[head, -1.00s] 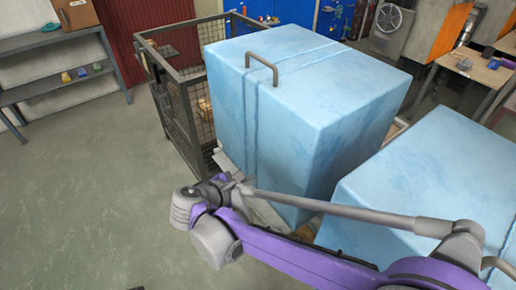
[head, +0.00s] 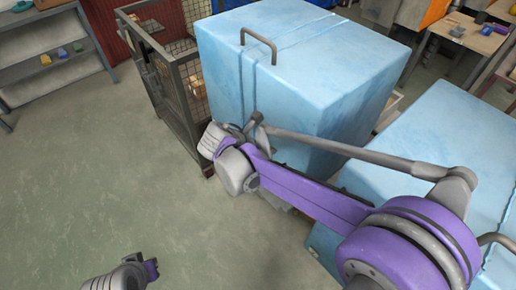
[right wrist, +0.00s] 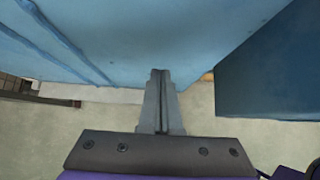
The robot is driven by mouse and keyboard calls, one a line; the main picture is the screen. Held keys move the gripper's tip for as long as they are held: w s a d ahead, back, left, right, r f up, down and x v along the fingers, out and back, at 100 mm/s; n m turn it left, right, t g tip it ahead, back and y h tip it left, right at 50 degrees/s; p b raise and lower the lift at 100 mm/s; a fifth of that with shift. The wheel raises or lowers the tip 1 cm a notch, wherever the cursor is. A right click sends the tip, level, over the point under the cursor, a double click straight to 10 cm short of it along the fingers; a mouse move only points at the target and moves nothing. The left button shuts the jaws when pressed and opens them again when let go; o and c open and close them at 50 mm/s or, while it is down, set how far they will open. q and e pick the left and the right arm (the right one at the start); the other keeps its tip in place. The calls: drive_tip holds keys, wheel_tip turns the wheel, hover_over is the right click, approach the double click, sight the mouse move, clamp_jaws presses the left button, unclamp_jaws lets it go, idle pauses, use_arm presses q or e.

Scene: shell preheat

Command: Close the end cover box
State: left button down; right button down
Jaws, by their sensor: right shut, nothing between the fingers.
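Two large light-blue boxes stand close together, and I cannot tell which is the end cover box. The far box (head: 330,60) has a grey handle (head: 258,42) on top and a raised band down its side. The near box (head: 440,130) is at the right, partly behind my right arm. My right gripper (right wrist: 161,78) is shut and empty in the right wrist view. Its tips overlap the lower part of a light-blue face (right wrist: 150,35); I cannot tell if they touch. In the head view my right arm hides the fingers. Only a part of my left arm shows, at the bottom left.
A mesh cage (head: 178,95) stands just left of the far box. A shelf (head: 50,60) is at the far left and a workbench (head: 465,35) at the back right. The floor (head: 90,190) at left is clear. A darker blue face (right wrist: 275,70) shows right in the wrist view.

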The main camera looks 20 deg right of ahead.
drive_tip(key=shift+w+d+r, duration=0.1)
drive_tip(key=shift+w+d, duration=0.2)
drive_tip(key=shift+d, duration=0.4)
drive_tip(key=shift+w+d, duration=0.25)
drive_tip(key=shift+d, duration=0.4)
use_arm(q)
drive_tip(key=shift+w+r, duration=0.1)
drive_tip(key=shift+r, duration=0.25)
